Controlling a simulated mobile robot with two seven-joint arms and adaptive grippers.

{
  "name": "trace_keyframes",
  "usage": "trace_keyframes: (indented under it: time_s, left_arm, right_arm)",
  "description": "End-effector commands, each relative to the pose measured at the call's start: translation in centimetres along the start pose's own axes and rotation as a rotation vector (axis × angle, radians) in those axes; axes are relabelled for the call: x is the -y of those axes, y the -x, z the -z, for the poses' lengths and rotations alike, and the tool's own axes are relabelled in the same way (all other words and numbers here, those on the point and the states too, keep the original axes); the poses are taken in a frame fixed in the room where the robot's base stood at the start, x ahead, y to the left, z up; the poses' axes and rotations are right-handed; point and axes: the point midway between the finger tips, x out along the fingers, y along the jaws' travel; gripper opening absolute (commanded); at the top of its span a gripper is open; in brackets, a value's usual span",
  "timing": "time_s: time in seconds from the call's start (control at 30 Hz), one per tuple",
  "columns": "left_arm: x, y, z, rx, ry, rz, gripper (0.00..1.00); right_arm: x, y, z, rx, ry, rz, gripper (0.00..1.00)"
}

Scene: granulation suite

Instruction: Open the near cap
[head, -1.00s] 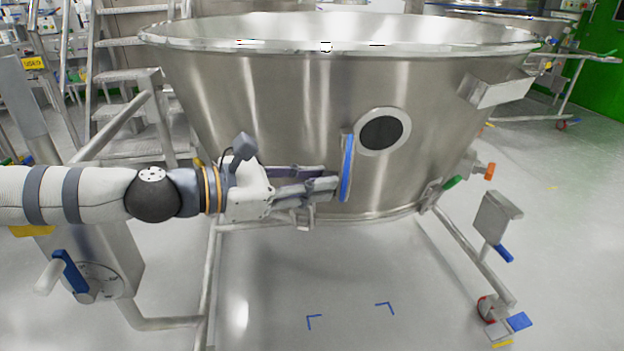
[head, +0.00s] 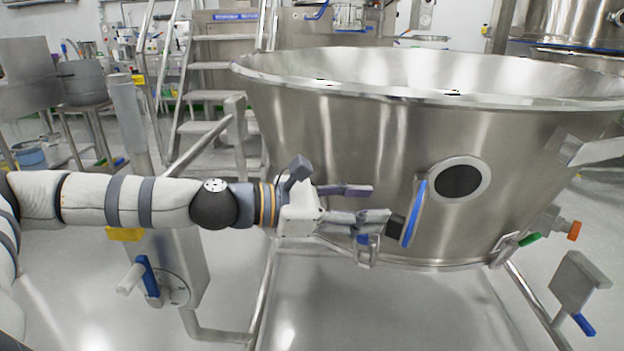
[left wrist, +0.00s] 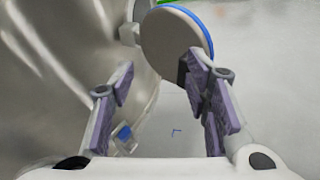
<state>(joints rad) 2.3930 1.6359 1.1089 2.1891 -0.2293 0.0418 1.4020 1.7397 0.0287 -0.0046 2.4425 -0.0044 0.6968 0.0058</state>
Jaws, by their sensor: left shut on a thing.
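The near cap (head: 414,213) is a round disc with a blue rim, seen nearly edge-on in the head view. It stands swung out from the steel vessel, left of a dark round port (head: 459,181) with a pale ring. In the left wrist view the cap (left wrist: 172,42) shows its grey face, with a bracket toward the vessel. My left gripper (head: 372,203) is at the cap's left side, at its dark handle (head: 397,228). The handle lies against one finger, partly hidden by it; a wide gap shows between the fingers. My right gripper is not in view.
The large steel vessel (head: 340,130) fills the middle and right. Metal steps (head: 215,90) stand behind my left arm. A post with a blue-handled lever (head: 148,275) stands below the arm. The floor under the vessel is clear.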

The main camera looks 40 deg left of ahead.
Motion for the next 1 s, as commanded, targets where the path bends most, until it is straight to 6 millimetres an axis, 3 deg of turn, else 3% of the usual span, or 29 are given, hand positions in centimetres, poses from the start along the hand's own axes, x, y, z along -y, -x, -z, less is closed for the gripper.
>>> trace_keyframes:
  time_s: [1.0]
  left_arm:
    - [-4.7, 8.0, -0.6, -0.001, 0.001, 0.006, 0.35]
  right_arm:
    - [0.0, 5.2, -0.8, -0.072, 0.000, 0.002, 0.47]
